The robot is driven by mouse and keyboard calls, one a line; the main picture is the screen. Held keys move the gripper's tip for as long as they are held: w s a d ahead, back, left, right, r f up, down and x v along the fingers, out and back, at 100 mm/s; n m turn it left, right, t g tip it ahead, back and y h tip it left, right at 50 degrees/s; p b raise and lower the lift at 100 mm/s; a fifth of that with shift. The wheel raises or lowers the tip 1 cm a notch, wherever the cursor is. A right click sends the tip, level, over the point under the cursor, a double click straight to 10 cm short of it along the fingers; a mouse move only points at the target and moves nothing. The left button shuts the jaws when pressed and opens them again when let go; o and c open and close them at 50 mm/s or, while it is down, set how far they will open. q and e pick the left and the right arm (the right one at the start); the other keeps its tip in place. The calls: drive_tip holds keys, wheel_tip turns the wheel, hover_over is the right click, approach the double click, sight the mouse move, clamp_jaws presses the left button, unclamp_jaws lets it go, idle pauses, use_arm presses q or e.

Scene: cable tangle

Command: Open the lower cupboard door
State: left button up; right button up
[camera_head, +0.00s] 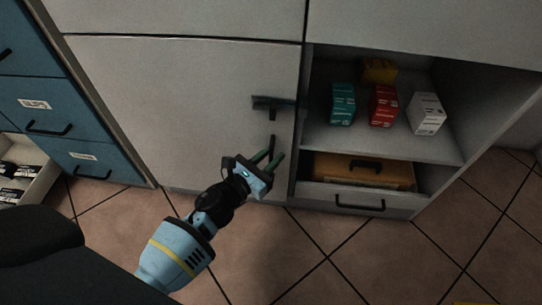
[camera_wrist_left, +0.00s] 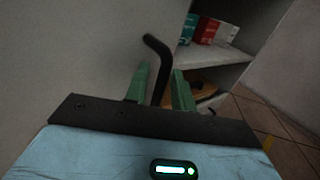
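The lower cupboard door (camera_head: 180,110) is a pale grey panel and looks shut, its right edge beside the open shelf compartment. A dark horizontal piece (camera_head: 272,103) sits near its right edge. A black handle bar (camera_head: 272,143) shows below that; in the left wrist view the handle (camera_wrist_left: 157,70) is bent at its top. My left gripper (camera_head: 274,154) is open at the lower part of the bar. In the left wrist view its green fingers (camera_wrist_left: 161,70) stand either side of the bar, with visible gaps. My right gripper is not in view.
The open compartment to the right holds a teal box (camera_head: 342,104), a red box (camera_head: 383,105), a white box (camera_head: 427,113) and a yellow item (camera_head: 379,70). An orange-brown case (camera_head: 364,171) lies below. Blue drawers (camera_head: 50,105) stand left. Tiled floor in front is clear.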

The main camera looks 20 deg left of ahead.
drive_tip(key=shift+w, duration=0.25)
use_arm(q)
clamp_jaws()
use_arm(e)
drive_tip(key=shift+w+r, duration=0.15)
